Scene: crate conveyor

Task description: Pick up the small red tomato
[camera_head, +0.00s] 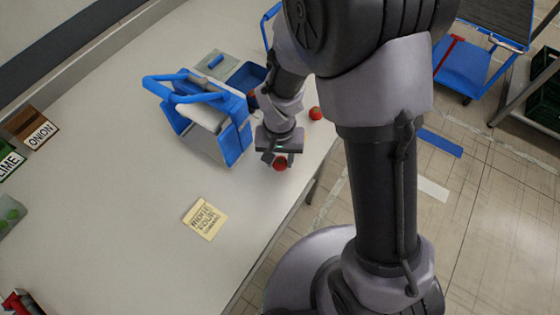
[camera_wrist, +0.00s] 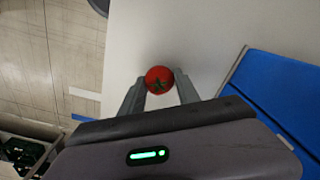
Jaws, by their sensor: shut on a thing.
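A second red, round thing (camera_head: 315,113) lies on the table further back, near the edge and behind my wrist.
A blue carrier (camera_head: 237,143) stands left of my gripper; its blue side also shows in the wrist view (camera_wrist: 272,95). A yellow note (camera_head: 205,217) lies in front. Onion (camera_head: 40,131) and lime (camera_head: 9,165) signs stand at the left. A blue cart (camera_head: 468,66) is on the floor.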

